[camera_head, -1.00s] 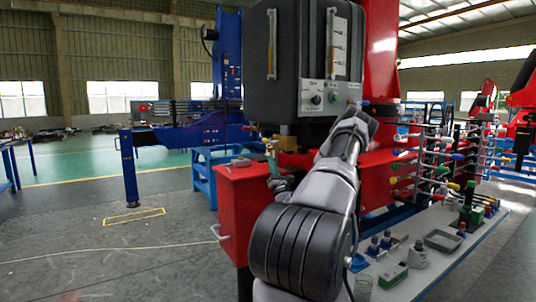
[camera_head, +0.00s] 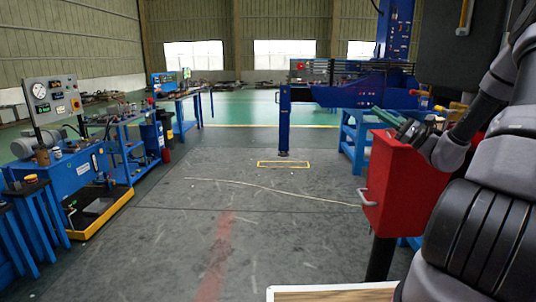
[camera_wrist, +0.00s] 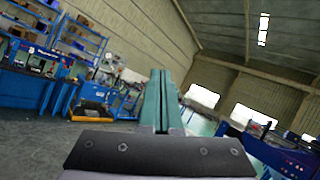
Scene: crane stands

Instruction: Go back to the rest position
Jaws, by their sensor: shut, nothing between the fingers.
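My gripper (camera_wrist: 158,75) shows in the wrist view, with its two green fingers closed together and nothing between them. The wrist view is tilted and the fingers point out over the open hall. In the head view my grey and black arm stands along the right edge, bent. Its wrist end is beside and partly in front of the top of a red cabinet (camera_head: 392,185); I cannot tell whether they touch.
A blue crane stand (camera_head: 284,125) is ahead. A blue workbench with a gauge panel (camera_head: 52,100) stands at left. The grey floor (camera_head: 240,215) between them is clear. A table edge (camera_head: 330,294) shows at the bottom, close to me.

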